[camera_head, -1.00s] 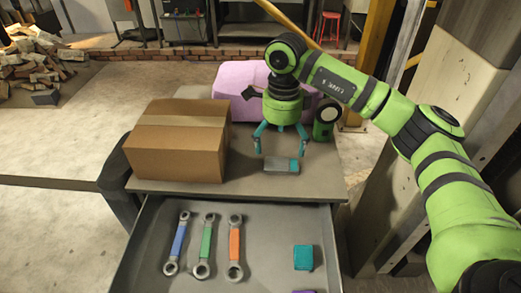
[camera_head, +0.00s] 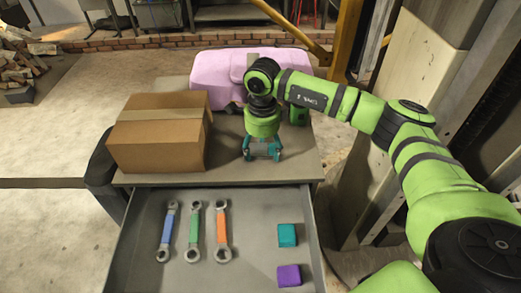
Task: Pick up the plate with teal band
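The plate with teal band (camera_head: 262,151) is small and grey and lies on the grey worktop, right of the cardboard box. My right gripper (camera_head: 262,154) points down at it, with its teal fingers on either side of the plate. The fingers hide much of it, and its teal band is hard to tell from them. The fingers stand apart, but I cannot tell whether they press on the plate. My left gripper is not in view.
The cardboard box (camera_head: 155,145) stands close on the left. A pink case (camera_head: 215,75) is behind. The open drawer (camera_head: 255,270) in front holds a blue wrench (camera_head: 168,232), a green wrench (camera_head: 194,232), an orange wrench (camera_head: 222,232), a teal block (camera_head: 287,235) and a purple block (camera_head: 289,275).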

